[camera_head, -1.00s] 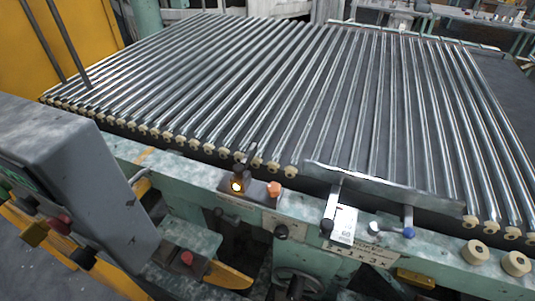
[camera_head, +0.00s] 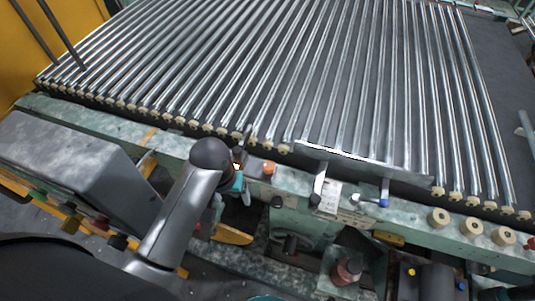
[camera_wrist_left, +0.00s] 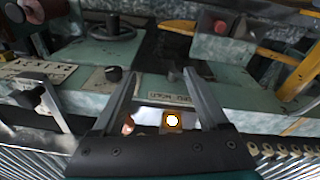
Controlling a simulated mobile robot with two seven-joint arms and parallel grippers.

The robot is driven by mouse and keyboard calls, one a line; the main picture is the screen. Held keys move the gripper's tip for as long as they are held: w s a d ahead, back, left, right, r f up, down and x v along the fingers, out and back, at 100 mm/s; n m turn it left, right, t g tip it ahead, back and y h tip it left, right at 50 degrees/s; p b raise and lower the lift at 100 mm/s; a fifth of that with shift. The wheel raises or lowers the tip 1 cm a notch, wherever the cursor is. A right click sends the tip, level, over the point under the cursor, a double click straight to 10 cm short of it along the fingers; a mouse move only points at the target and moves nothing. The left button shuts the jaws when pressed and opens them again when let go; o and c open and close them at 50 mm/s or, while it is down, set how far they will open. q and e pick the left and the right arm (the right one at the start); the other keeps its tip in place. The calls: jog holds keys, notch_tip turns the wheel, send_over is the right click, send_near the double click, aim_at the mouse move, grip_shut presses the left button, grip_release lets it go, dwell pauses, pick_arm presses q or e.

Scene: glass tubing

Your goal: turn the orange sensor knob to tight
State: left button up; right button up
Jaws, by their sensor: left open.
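The orange sensor knob (camera_head: 269,167) sits on the front rail of the roller machine, right of my left arm. In the left wrist view an orange knob (camera_wrist_left: 127,124) shows low between the jaws, near the left finger's base, partly hidden by the hand. Beside it is a glowing lamp (camera_wrist_left: 172,121) with an orange rim. My left gripper (camera_wrist_left: 162,78) is open, with nothing between its fingers. In the head view my left gripper (camera_head: 240,188) is just left of the knob, mostly hidden behind my wrist. My right gripper is not seen.
Metal rollers (camera_head: 250,70) fill the area behind the rail. A blue-tipped lever (camera_head: 383,193) and a black knob (camera_head: 277,202) are on the rail's front. A grey box (camera_head: 75,160) stands at left. Round cream knobs (camera_head: 471,228) are at right.

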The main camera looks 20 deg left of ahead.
pick_arm(q)
jog(key=w+r+n, duration=0.1)
jog(key=w, duration=0.2)
jog(key=w+r+n+g+h, duration=0.1)
jog(key=w+r+n, duration=0.1)
jog(key=w, duration=0.2)
jog(key=w+a+r+n+g, duration=0.1)
jog(key=w+n, duration=0.1)
jog(key=w, duration=0.1)
jog(key=shift+w+r, duration=0.25)
jog(key=shift+r, duration=0.15)
jog(key=n+g+h, duration=0.2)
jog(key=n+h, duration=0.1)
jog(key=n, duration=0.1)
send_near(268, 165)
jog(key=b+x, duration=0.1)
jog(key=x, duration=0.8)
jog(key=shift+d+b, duration=0.1)
jog(key=shift+b, duration=0.2)
grip_shut()
